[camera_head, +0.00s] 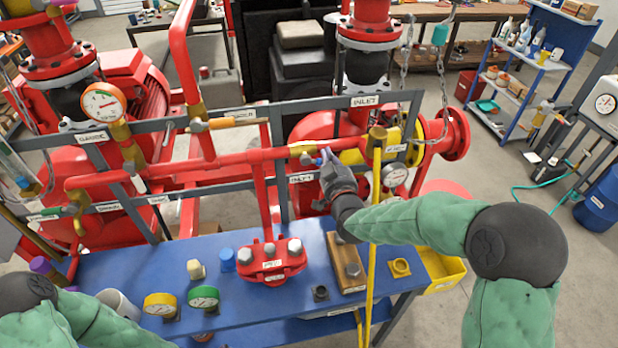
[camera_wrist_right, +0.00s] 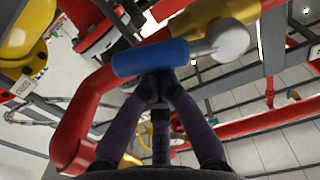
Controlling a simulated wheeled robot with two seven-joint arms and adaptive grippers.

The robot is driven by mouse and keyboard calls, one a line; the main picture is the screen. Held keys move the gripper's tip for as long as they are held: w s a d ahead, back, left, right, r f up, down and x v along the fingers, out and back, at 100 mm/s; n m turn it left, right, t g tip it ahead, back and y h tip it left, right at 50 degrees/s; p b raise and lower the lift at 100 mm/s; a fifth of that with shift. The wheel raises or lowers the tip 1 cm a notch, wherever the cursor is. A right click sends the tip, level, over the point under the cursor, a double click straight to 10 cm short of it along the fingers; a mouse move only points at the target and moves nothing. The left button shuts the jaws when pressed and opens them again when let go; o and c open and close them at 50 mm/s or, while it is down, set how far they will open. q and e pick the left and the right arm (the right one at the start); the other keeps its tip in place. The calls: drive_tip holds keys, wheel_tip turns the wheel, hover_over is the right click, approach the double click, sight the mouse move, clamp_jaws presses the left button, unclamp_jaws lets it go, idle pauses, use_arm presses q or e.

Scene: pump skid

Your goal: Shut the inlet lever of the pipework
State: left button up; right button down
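The inlet lever has a blue handle (camera_wrist_right: 150,58) joined to a grey hub (camera_wrist_right: 231,40) on a brass valve body (camera_wrist_right: 205,25). In the head view the brass valve (camera_head: 300,148) sits on the red pipe above a small INLET label (camera_head: 302,178). My right gripper (camera_head: 326,163) is at the lever, with the handle partly hidden by it. The handle is not between the fingers. My left gripper is out of view; only the left arm shows.
A gauge (camera_head: 395,175) and a grey frame rail (camera_head: 345,104) are close by. The blue bench (camera_head: 225,325) below carries gauges, fittings and a red block (camera_head: 270,262).

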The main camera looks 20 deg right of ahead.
drive_tip(key=shift+f, duration=0.85)
drive_tip(key=shift+a+f+b, duration=1.05)
drive_tip(key=shift+f+b, duration=1.05)
drive_tip(key=shift+b, duration=1.05)
drive_tip(key=v, duration=0.8)
drive_tip(key=shift+s, duration=0.3)
